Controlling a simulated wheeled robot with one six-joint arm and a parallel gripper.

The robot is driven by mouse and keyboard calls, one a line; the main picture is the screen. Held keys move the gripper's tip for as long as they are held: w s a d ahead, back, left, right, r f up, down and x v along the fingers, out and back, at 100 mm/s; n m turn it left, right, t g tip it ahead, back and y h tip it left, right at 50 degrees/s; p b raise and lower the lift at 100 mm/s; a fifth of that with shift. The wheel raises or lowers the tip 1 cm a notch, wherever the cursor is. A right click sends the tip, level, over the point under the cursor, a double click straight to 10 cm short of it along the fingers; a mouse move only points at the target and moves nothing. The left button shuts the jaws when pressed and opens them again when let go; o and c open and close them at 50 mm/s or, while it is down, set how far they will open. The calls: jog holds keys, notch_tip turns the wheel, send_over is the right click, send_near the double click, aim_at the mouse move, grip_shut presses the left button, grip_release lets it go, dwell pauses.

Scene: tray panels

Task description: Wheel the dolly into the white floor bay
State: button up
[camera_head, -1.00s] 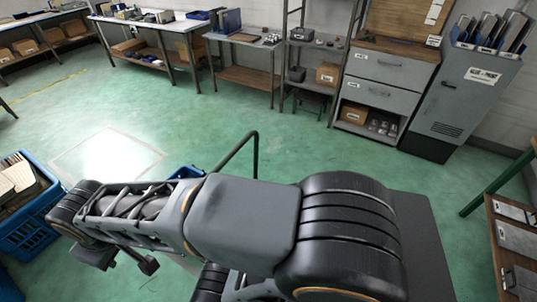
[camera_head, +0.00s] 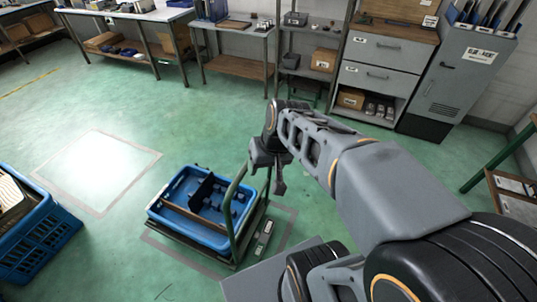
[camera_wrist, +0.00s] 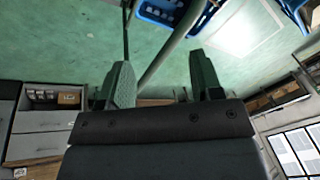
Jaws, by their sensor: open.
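The dolly (camera_head: 238,250) stands on the floor left of centre in the head view, inside a grey outline. It carries a blue tray (camera_head: 165,214) with dark parts in it. Its green push handle (camera_head: 234,215) rises at its right side. The white floor bay (camera_head: 95,172) is a bright, empty rectangle to the left of the dolly; it also shows in the wrist view (camera_wrist: 240,25). My gripper (camera_head: 267,175) is open and empty beside the top of the handle. In the wrist view, the handle bar (camera_wrist: 172,48) crosses between my fingertips (camera_wrist: 163,80); I cannot tell whether it touches them.
A blue crate (camera_head: 40,235) stands at the left, near the bay. Workbenches (camera_head: 235,70), a shelf rack (camera_head: 310,65), a drawer unit (camera_head: 385,75) and a grey cabinet (camera_head: 455,85) line the back. The green floor between the bay and the dolly is clear.

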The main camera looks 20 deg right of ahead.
jog(key=w+d+f+m+t+y+b, duration=0.3)
jog(key=w+d+f+m, duration=0.1)
jog(key=w+d, duration=0.45)
jog(key=w+d+f+m+t+y+b, duration=0.3)
jog(key=w+d+f+m, duration=0.15)
jog(key=w+d, duration=0.35)
jog(key=shift+n, duration=0.25)
jog(key=shift+d+f+b+x, duration=0.15)
jog(key=shift+b+x, duration=0.75)
jog(key=shift+x, duration=0.95)
jog(key=shift+d+f+b+x, duration=0.1)
jog(key=shift+b+x, duration=0.85)
jog(key=shift+x, duration=0.85)
jog(key=shift+d+f+b+x, duration=0.15)
jog(key=shift+b+x, duration=0.75)
jog(key=shift+x, duration=0.95)
jog(key=shift+w+r, duration=0.1)
jog(key=shift+c, duration=0.4)
grip_shut()
